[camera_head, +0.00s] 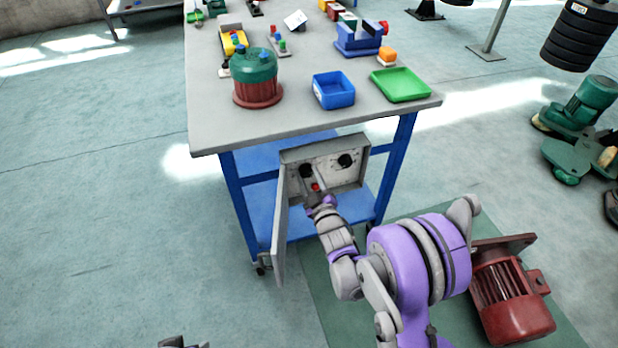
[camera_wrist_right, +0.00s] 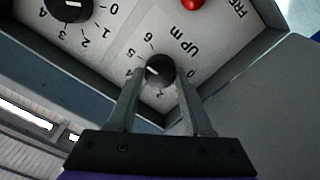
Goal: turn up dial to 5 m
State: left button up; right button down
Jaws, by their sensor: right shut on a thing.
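The open control box (camera_head: 352,178) hangs under the workbench top, with its door (camera_head: 281,228) swung out at the left. My right gripper (camera_head: 313,197) reaches into it and hides the dial there. In the right wrist view the black dial with the "UP m" scale (camera_wrist_right: 160,69) sits between the fingertips of my right gripper (camera_wrist_right: 160,84), which is shut on it. Its white mark is on the left side, toward the 4 and 5 area; the exact reading is unclear. Only a grey tip of what seems my left gripper (camera_head: 183,343) shows at the bottom edge.
Another black dial (camera_wrist_right: 68,8) and a red button (camera_wrist_right: 192,3) are on the same panel. The box walls are close around my right gripper. A red motor (camera_head: 510,300) lies on a green mat at the right. Floor at left is clear.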

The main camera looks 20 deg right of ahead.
jog(key=shift+n, duration=0.7)
jog(key=shift+c, duration=1.6)
grip_release()
jog(key=shift+s, duration=0.1)
jog(key=s, duration=1)
jog(key=shift+s+d, duration=0.2)
jog(key=shift+s, duration=0.15)
